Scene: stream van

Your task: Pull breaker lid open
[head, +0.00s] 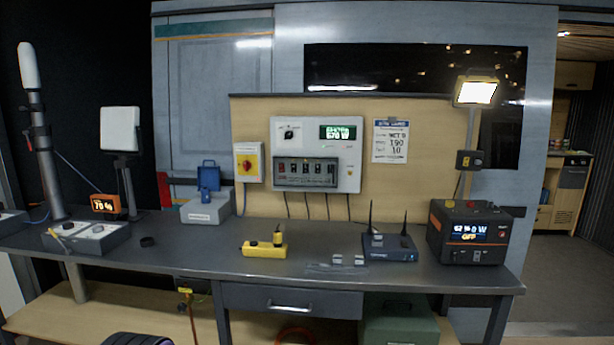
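The breaker panel (350,180) is a light grey box on the wooden backboard, above the back of the workbench. Its breaker lid (306,185) is a smoky, see-through cover low on the panel front. The lid looks shut, lying flat over a row of several breakers, one with a red mark at the left. A dial (290,132) and a lit green display (340,132) sit above the lid. Neither my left gripper nor my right gripper shows in the head view.
On the bench (190,265) stand a yellow power strip (264,250), a blue router (390,250) with two antennas and a black power station (468,235). A yellow box with a red switch (246,164) is left of the panel.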

